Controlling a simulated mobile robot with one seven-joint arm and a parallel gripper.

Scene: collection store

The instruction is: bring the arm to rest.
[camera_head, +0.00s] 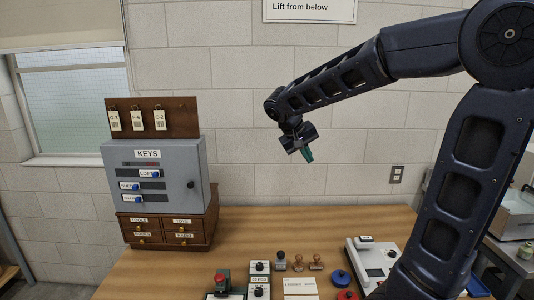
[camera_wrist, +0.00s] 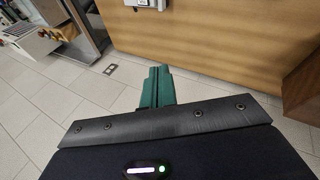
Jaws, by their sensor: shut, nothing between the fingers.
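My arm reaches from the right across the upper part of the head view, with its forearm raised above the table. My gripper (camera_head: 307,154) hangs at its end, in the air before the block wall and well above the wooden table (camera_head: 190,272). In the wrist view, the green fingers of my gripper (camera_wrist: 157,88) are together with nothing between them. The gripper touches nothing that I can see.
A grey key cabinet (camera_head: 165,172) stands on wooden drawers (camera_head: 165,229) at the left. The air around the gripper is clear.

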